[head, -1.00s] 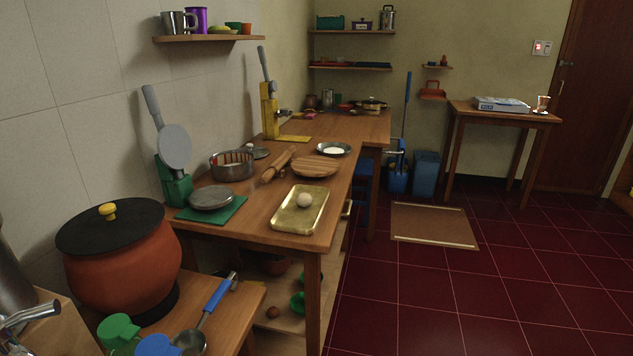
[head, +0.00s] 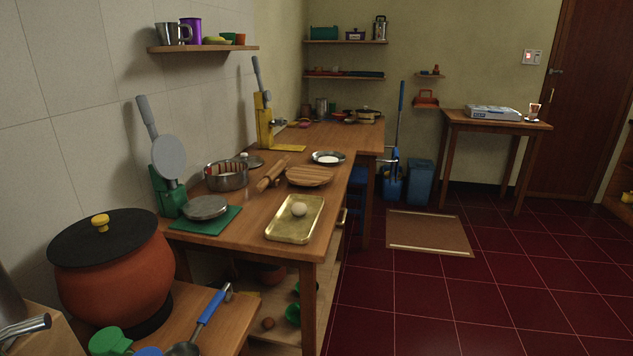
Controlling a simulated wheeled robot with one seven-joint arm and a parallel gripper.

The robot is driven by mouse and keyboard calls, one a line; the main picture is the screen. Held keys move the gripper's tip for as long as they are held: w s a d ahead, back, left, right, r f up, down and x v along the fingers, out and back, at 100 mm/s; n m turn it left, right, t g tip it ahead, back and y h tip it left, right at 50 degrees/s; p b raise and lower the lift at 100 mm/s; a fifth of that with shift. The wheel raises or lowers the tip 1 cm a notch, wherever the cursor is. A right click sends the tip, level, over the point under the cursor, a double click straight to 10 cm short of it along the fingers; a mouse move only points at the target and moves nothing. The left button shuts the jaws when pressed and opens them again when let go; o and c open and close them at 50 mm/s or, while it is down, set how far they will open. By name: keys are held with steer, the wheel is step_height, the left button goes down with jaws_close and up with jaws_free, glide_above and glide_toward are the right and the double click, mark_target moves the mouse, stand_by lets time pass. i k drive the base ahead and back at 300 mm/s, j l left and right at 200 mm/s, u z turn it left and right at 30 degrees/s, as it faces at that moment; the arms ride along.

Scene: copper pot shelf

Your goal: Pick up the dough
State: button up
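The dough (head: 299,209) is a small pale ball. It sits on a gold rectangular tray (head: 276,233), towards the tray's far half. The tray lies near the right edge of the wooden table (head: 245,237), at its near end. My gripper is not in view, and nothing touches the dough.
A green tortilla press (head: 205,208) stands left of the tray. A rolling pin (head: 272,175), a round wooden board (head: 309,176) and a metal pot (head: 227,176) lie behind. A big clay pot (head: 113,268) stands front left. The red tiled floor (head: 450,300) to the right is largely clear.

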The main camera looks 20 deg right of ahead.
mark_target(298, 208)
steer(key=i+l, duration=0.3)
steer(key=i+l+u, duration=0.1)
steer(key=i+l, duration=0.15)
steer(key=l, duration=0.2)
steer(key=i+l, duration=0.5)
steer(key=l, duration=0.25)
steer(key=i+l+u, duration=0.1)
steer(key=i+l, duration=0.45)
steer(key=l, duration=0.25)
steer(key=i+l+u, duration=0.1)
steer(key=i+l, duration=0.15)
steer(key=l, duration=0.15)
steer(key=i+l, duration=0.2)
steer(key=l, duration=0.2)
